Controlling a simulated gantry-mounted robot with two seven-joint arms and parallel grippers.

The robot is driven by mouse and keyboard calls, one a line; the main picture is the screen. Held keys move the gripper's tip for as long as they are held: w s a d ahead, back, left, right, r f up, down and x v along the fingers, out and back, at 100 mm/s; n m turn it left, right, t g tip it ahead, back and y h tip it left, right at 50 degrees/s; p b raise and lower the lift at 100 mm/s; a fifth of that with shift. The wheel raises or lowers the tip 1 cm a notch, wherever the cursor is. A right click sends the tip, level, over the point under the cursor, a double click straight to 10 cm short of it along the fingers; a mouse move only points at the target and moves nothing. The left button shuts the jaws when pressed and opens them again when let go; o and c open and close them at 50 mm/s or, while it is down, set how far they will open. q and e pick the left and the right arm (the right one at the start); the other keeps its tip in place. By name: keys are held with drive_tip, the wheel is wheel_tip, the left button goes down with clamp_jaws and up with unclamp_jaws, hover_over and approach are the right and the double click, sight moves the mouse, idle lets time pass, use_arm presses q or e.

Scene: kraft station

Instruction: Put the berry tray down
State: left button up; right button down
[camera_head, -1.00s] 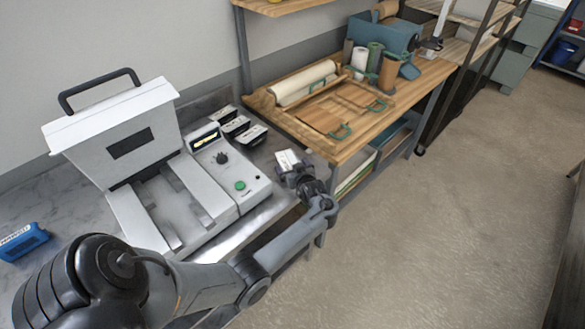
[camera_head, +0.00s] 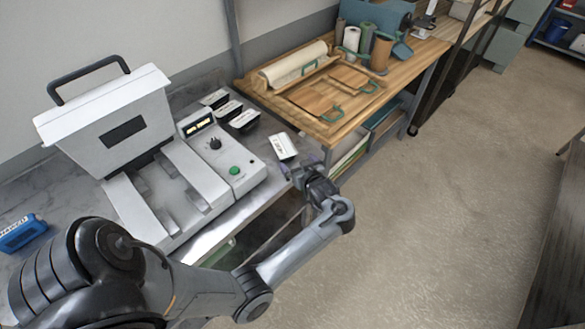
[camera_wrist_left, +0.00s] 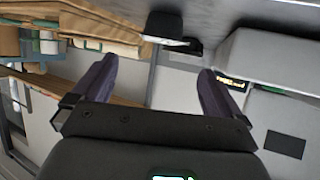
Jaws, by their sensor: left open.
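The berry tray (camera_head: 283,147), small and dark with a white top, sits on the metal counter right of the sealing machine in the head view. It also shows in the left wrist view (camera_wrist_left: 164,27), beyond the fingertips. My left gripper (camera_head: 298,174) is open and empty, just in front of the tray near the counter's front edge. In the left wrist view, the two purple-grey fingers (camera_wrist_left: 155,82) are spread wide with nothing between them. A gap shows between the fingers and the tray. My right gripper is not in view.
A white sealing machine (camera_head: 145,165) with its lid raised stands left of the tray. A wooden table (camera_head: 345,122) with boards and rolls adjoins on the right. A blue box (camera_head: 22,233) lies far left. Floor is open in front.

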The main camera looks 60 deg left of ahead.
use_arm(q)
drive_tip(key=s+d+f+m+t+h, duration=0.25)
drive_tip(key=d+m+h, duration=0.25)
drive_tip(key=d, duration=0.3)
drive_tip(key=s+d+f+m+t+h, duration=0.1)
drive_tip(key=s+d+m+t+h, duration=0.15)
drive_tip(key=d+m+h, duration=0.45)
drive_tip(key=s+d+r+m+g+h, duration=0.1)
drive_tip(key=s+d+m, duration=0.5)
drive_tip(key=s+d, duration=0.7)
drive_tip(key=s+r+g, duration=0.1)
drive_tip(key=s+g, duration=0.1)
drive_tip(key=s, duration=0.1)
drive_tip(key=shift+s+d+g, duration=0.15)
drive_tip(key=shift+s+g, duration=0.1)
drive_tip(key=shift+g, duration=0.15)
drive_tip(key=shift+r, duration=0.2)
wheel_tip(320, 180, up, 22)
drive_tip(key=p, duration=2.2)
